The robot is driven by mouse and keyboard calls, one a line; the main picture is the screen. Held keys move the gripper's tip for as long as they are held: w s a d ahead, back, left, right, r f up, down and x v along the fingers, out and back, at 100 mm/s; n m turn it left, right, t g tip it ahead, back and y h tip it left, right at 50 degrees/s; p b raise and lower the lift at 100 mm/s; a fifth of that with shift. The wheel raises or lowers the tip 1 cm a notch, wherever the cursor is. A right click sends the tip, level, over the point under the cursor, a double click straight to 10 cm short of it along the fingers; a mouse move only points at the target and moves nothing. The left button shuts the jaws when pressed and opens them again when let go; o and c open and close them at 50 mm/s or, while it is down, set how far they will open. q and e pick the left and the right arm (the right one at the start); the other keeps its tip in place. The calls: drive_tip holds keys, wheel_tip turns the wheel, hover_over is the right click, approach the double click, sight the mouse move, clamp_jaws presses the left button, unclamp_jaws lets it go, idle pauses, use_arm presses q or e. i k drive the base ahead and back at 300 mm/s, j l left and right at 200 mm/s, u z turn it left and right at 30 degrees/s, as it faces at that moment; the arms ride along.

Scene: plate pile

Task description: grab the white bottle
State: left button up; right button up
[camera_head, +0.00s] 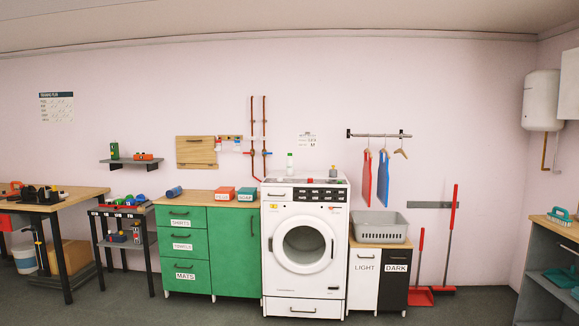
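A small white bottle (289,167) with a greenish upper part stands upright at the back left of the washing machine's top. It is small in the view, so its details are hard to make out. The white front-loading washing machine (275,240) stands against the back wall, its round door looking shut. Neither of my grippers is in view.
Green drawers and a cupboard (222,277) adjoin the washer's left, with red and teal boxes on top. A grey basket (380,227) sits on the LIGHT and DARK cabinets at right. Workbenches stand at both sides. The visible floor in front is clear.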

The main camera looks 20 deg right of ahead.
sight(290, 159)
drive_tip(key=k+l, duration=0.1)
drive_tip(key=l, duration=0.65)
drive_tip(key=k+l, duration=0.15)
drive_tip(key=l, duration=0.2)
drive_tip(key=i+l, duration=0.1)
drive_tip(key=l, duration=0.35)
drive_tip(key=i+l, duration=0.1)
drive_tip(key=l, duration=0.4)
drive_tip(key=i+l+u, duration=0.1)
drive_tip(key=l, duration=0.35)
drive_tip(key=i+l, duration=0.1)
drive_tip(key=l, duration=0.4)
drive_tip(key=i+l+u, duration=0.15)
drive_tip(key=i+l, duration=1.5)
drive_tip(key=i+j, duration=0.05)
drive_tip(key=i, duration=0.05)
